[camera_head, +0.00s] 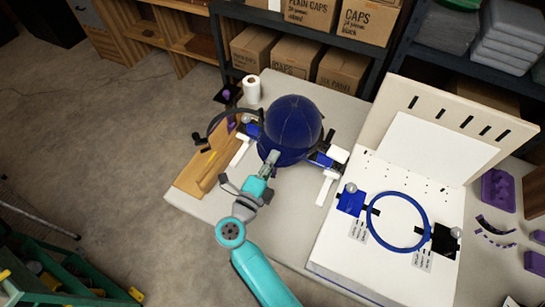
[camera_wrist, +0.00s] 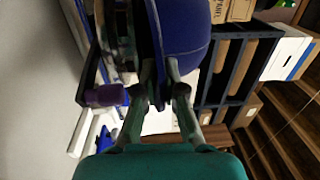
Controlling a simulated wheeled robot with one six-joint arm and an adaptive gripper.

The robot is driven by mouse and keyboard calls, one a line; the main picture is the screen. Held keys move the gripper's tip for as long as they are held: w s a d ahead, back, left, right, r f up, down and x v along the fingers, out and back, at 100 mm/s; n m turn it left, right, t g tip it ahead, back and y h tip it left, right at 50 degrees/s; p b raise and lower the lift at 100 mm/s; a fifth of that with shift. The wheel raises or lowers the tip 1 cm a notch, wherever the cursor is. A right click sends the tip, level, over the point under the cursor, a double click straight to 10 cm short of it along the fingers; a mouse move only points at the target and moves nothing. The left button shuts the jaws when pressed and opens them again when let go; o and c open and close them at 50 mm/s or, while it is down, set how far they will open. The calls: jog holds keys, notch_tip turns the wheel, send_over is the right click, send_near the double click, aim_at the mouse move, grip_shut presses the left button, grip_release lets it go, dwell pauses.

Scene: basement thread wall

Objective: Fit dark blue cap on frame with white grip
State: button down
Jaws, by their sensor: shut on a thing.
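The dark blue cap (camera_head: 292,122) is over a dark frame on the table, between white grips on the left (camera_head: 240,150) and right (camera_head: 327,186). My gripper (camera_head: 270,163) is shut on the cap's near lower edge. In the wrist view the cap (camera_wrist: 190,32) rises above my gripper (camera_wrist: 160,78), with its blue edge between the fingertips. The cap and my gripper hide most of the frame. I cannot tell whether the cap is fully seated on it.
A white board (camera_head: 345,250) with a blue ring (camera_head: 371,228) stands at right. A white roll (camera_head: 251,89) is behind the cap, and a wooden board (camera_head: 195,176) is at left. Shelves with cardboard boxes (camera_head: 295,57) stand behind. Purple parts (camera_head: 498,190) lie at far right.

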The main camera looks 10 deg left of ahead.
dwell(0.4)
jog(key=c, duration=1.2)
grip_release()
jog(key=shift+s+f, duration=0.1)
jog(key=v, duration=1.1)
jog(key=shift+s+a, duration=0.15)
jog(key=shift+s, duration=0.2)
jog(key=s+d+r+n+t+y, duration=0.25)
jog(key=s+d+n, duration=0.2)
jog(key=d, duration=0.55)
jog(key=s+d+r+n+t+y, duration=0.1)
jog(key=s+d+r+n+t, duration=0.3)
jog(key=d, duration=0.6)
jog(key=s+d+f+n+g+y, duration=0.1)
jog(key=s+d+n+g, duration=0.3)
jog(key=s, duration=0.6)
jog(key=s+d+f+n+g+y, duration=0.2)
jog(key=s+d+n+g, duration=0.2)
jog(key=s+n, duration=0.5)
jog(key=shift+s+f+g, duration=0.2)
jog(key=shift+s+g, duration=0.3)
jog(key=shift+g, duration=0.15)
